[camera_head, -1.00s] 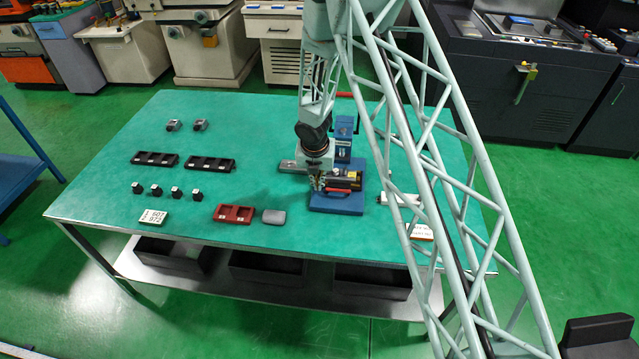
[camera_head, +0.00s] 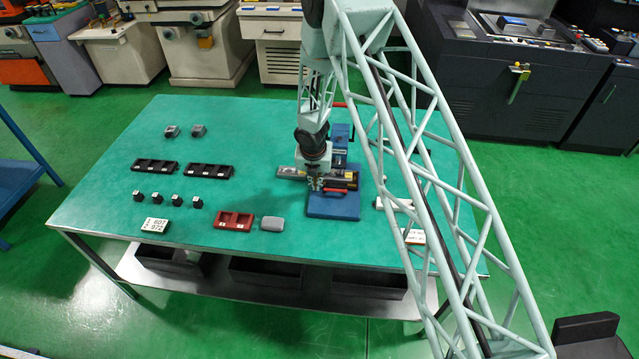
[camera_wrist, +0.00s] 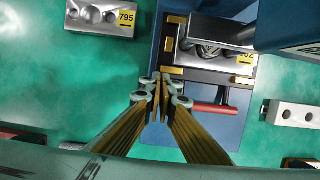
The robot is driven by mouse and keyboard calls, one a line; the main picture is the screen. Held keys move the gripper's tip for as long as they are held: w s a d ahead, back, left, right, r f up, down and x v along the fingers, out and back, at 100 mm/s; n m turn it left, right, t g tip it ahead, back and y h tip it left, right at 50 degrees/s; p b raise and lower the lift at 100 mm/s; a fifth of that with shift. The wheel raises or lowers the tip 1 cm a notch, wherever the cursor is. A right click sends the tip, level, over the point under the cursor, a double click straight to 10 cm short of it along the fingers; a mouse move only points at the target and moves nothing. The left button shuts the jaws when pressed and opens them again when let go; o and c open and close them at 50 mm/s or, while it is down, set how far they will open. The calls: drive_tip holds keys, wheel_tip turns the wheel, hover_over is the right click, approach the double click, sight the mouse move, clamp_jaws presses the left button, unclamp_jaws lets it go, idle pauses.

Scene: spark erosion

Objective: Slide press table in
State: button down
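The press (camera_head: 341,140) stands on a blue base (camera_head: 333,208) near the right middle of the workbench. Its sliding table (camera_wrist: 180,73) is dark with brass-coloured corner pieces and carries a grey metal block (camera_wrist: 215,62) with a yellow tag. The dark blue press head covers the right part of the block in the wrist view. A red handle (camera_wrist: 212,108) lies along the table's near side. My gripper (camera_wrist: 161,104) is down at the table's near edge, by the handle's left end. Its fingers are close together with nothing visible between them. Whether they touch the table or handle cannot be told.
A grey block tagged 795 (camera_wrist: 103,17) lies left of the press. A light block with holes (camera_wrist: 295,116) lies to its right. Black trays (camera_head: 209,171), a red tray (camera_head: 235,220) and small parts occupy the bench's left. Bare blue base lies in front of the handle.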

sight(315, 195)
drive_tip(key=shift+w+d+p, duration=0.1)
drive_tip(key=shift+w+p, duration=0.15)
drive_tip(key=shift+p, duration=0.05)
idle(0.4)
drive_tip(key=shift+s+f+b, duration=0.15)
drive_tip(key=shift+s+b, duration=0.15)
drive_tip(key=shift+b, duration=0.25)
drive_tip(key=shift+s, duration=0.1)
drive_tip(key=shift+s+a+b, duration=0.2)
drive_tip(key=shift+s+b, duration=0.55)
drive_tip(key=shift+b, duration=0.5)
drive_tip(key=shift+s+a+b, duration=0.2)
drive_tip(key=shift+s+b, duration=0.55)
drive_tip(key=shift+b, duration=0.5)
drive_tip(key=p+v, duration=0.3)
drive_tip(key=v, duration=0.7)
drive_tip(key=shift+s, duration=0.1)
